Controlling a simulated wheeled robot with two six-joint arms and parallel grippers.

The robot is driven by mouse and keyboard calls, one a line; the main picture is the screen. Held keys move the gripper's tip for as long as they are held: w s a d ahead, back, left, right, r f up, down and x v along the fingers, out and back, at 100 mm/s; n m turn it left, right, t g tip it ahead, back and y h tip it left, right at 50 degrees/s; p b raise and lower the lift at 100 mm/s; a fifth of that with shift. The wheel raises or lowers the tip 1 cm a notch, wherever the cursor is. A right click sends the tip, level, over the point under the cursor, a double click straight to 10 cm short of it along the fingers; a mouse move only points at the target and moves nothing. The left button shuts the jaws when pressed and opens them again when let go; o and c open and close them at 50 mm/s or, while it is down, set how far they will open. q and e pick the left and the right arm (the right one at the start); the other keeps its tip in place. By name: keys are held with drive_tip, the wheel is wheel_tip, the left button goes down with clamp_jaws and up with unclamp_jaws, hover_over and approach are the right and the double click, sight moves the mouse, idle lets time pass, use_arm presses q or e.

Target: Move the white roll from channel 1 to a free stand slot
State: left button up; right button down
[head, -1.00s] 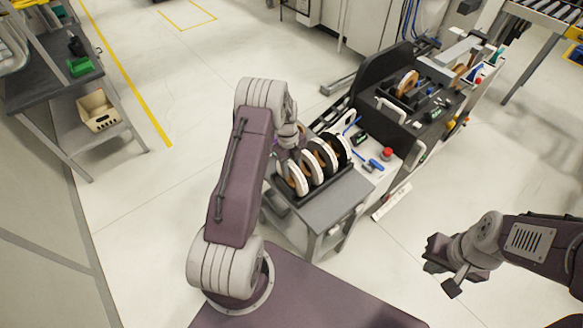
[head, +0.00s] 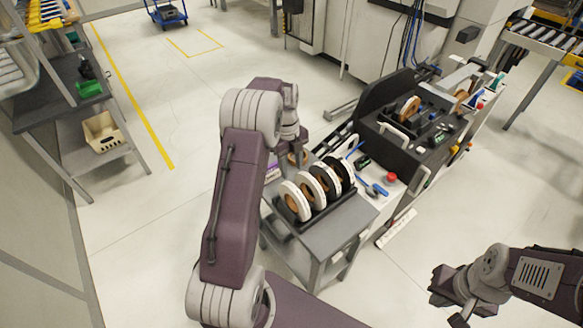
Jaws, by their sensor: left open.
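A dark stand (head: 318,212) on a grey cart top holds several upright rolls. A white-edged roll (head: 294,201) is at its near left, with another white one (head: 311,189) and dark-edged ones beside it. Another roll with a brown core (head: 300,158) is partly hidden behind my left gripper. My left gripper (head: 290,164) is open just behind the stand's rolls, its fingers largely hidden by my arm. The machine (head: 398,133) at the back right carries a white-edged roll (head: 408,108) and another brown one (head: 461,96); channel numbers are not readable. My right gripper (head: 446,308) appears open and empty, over the floor.
A shelf with a beige bin (head: 103,133) stands far left. The floor between is clear.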

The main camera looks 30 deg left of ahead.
use_arm(q)
drive_tip(key=s+d+n+t, duration=0.1)
drive_tip(key=s+d+n, duration=0.5)
drive_tip(key=s+n, duration=0.3)
drive_tip(key=s+d+r+n+y, duration=0.1)
drive_tip(key=s+d+n, duration=0.5)
drive_tip(key=s+n, duration=0.4)
drive_tip(key=n, duration=0.3)
drive_tip(key=shift+d+n+t, duration=0.15)
drive_tip(key=shift+n+t, duration=0.25)
drive_tip(key=shift+f+b, duration=1)
drive_tip(key=shift+f, duration=0.05)
